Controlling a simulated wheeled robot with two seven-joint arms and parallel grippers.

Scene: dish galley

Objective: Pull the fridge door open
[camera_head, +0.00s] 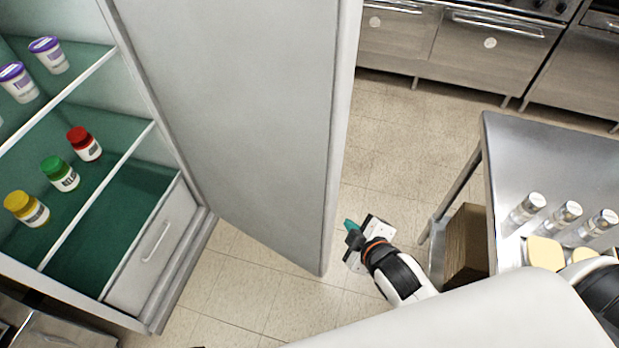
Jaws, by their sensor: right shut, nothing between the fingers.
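The fridge door (235,110) stands wide open, swung out from the fridge (160,250), so the shelves inside are exposed. Its free edge points toward the lower middle of the view. My right gripper (350,225) is just right of the door's free edge, shut and empty, with green fingertips pointing toward the door. I cannot tell whether the fingertips touch it. No door handle shows on the visible face. My left gripper is not in view.
Jars and tubs, such as a red-lidded jar (84,143), stand on the fridge shelves. A steel table (545,150) with shakers is at right, with a cardboard box (466,245) beneath. Steel ovens (480,45) line the back. Tiled floor (395,150) between them is clear.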

